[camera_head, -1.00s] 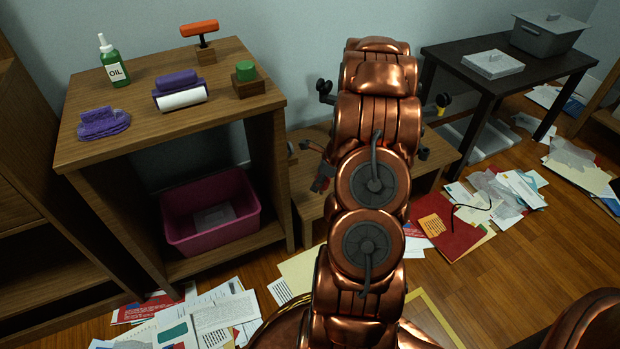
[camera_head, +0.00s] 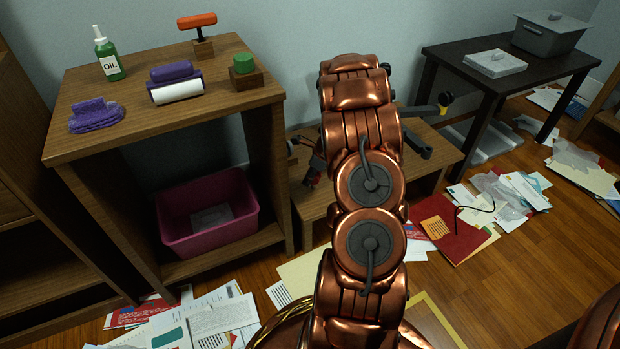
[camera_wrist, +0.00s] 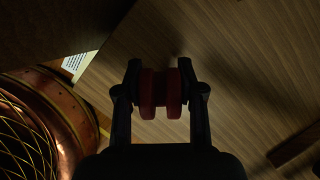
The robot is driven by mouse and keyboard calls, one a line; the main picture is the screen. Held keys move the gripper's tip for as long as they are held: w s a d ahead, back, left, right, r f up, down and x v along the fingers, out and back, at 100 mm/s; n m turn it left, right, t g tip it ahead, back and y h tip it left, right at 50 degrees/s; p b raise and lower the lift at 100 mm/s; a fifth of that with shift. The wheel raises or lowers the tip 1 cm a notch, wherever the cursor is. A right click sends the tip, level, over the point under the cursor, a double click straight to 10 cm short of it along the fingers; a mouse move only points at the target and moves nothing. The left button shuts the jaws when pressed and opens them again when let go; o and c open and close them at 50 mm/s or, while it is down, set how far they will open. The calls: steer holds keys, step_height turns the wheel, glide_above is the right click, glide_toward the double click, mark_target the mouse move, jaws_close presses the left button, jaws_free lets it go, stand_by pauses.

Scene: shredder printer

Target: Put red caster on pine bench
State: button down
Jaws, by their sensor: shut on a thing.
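In the wrist view the red caster (camera_wrist: 160,92) sits between the two dark fingers of my gripper (camera_wrist: 160,82), which are shut on it. Behind it spreads a wooden surface (camera_wrist: 235,55), which looks like the bench top; whether the caster touches it I cannot tell. In the head view the low pine bench (camera_head: 440,151) stands against the wall between the shelf unit and the black table. My copper arm reaches over it and hides its middle.
A red and dark object (camera_head: 314,170) shows at the bench's left end. The wooden shelf unit (camera_head: 72,142) holds an oil bottle (camera_head: 110,60) and a pink bin (camera_head: 208,212). A black table (camera_head: 455,55) stands at right. Papers (camera_head: 505,190) litter the floor.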

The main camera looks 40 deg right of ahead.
stand_by(0.3)
steer(key=c, duration=0.7)
jaws_free()
steer(key=p+v, duration=0.5)
steer(key=v, duration=0.7)
steer(key=shift+r, duration=0.1)
